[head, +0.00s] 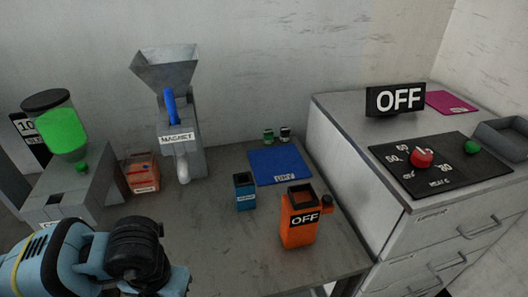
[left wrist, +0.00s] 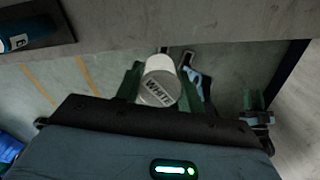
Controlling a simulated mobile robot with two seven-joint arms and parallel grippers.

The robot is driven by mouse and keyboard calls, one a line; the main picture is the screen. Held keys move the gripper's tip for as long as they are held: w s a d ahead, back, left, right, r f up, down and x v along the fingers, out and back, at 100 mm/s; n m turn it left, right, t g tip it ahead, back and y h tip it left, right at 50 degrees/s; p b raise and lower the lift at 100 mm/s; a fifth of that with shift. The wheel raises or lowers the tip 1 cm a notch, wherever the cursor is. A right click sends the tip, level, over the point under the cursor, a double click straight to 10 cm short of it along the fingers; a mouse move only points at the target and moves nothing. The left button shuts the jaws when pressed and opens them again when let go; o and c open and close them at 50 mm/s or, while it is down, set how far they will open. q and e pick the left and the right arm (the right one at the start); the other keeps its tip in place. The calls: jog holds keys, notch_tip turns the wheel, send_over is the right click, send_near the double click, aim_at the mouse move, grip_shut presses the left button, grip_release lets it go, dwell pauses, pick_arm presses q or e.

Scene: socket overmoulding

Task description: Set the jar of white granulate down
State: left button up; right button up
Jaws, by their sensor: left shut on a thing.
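The jar of white granulate (left wrist: 158,91) shows in the left wrist view with its grey lid, marked WHITE, facing the camera. My left gripper (left wrist: 161,76) is shut on it, with one green finger on each side. The grey table edge lies beyond the jar in that view, with floor around the jar, so it appears to be held off the table. In the head view my left arm comes in at the lower left; its fingers and the jar are hidden or out of frame. My right gripper is in neither view.
On the table (head: 215,235) stand a green-filled hopper (head: 62,130), a MAGNET funnel unit (head: 180,130), an orange box (head: 142,172), a blue container (head: 244,190), a blue DRY mat (head: 279,167) with two small jars behind it, and an orange OFF unit (head: 298,222). A cabinet (head: 345,150) stands right.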

pick_arm(q)
jog(key=w+a+r+m, duration=0.1)
jog(key=w+r+m, duration=0.4)
jog(key=m, duration=1.2)
jog(key=w+a+r+m+p, duration=0.1)
jog(key=w+r+m, duration=0.5)
jog(key=m, duration=1.2)
jog(key=shift+w+r+m, duration=0.2)
jog(key=shift+w+m, duration=0.1)
jog(key=shift+w, duration=1.15)
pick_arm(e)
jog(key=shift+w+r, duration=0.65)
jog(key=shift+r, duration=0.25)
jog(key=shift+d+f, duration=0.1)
